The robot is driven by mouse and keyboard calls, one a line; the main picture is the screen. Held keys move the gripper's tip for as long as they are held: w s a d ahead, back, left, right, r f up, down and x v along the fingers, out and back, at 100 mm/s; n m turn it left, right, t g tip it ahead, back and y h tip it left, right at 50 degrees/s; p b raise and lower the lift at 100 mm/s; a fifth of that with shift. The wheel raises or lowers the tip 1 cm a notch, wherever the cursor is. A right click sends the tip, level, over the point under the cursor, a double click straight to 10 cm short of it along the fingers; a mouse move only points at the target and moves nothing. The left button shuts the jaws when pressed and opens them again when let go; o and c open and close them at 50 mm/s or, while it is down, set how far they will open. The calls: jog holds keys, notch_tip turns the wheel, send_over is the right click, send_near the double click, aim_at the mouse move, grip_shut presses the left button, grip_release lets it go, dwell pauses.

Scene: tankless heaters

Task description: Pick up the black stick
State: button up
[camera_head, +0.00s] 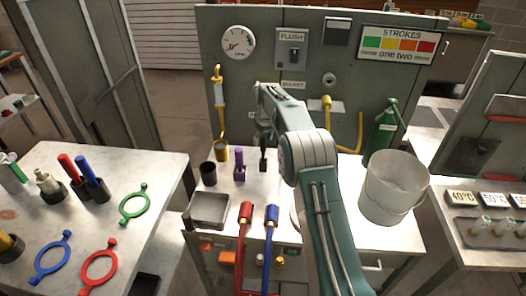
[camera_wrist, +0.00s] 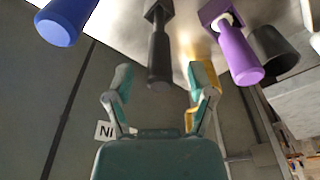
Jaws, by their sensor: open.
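The black stick (camera_head: 263,160) stands upright on the middle worktable, just below my gripper (camera_head: 264,134) in the head view. In the wrist view the black stick (camera_wrist: 159,55) has a rounded end and a wider block at its other end. My gripper (camera_wrist: 163,76) is open, with one teal finger on each side of the stick's rounded end in the picture. Nothing is held. I cannot tell how far the stick is from the fingers in depth.
A purple stick (camera_head: 239,168) and a black cup (camera_head: 208,173) stand left of the black stick. A metal tray (camera_head: 210,209), red hose handle (camera_head: 245,212) and blue hose handle (camera_head: 271,214) are nearer. A white bucket (camera_head: 394,188) stands right. An upright panel (camera_head: 262,52) rises behind.

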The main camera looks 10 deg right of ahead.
jog(key=shift+f, duration=0.1)
grip_shut()
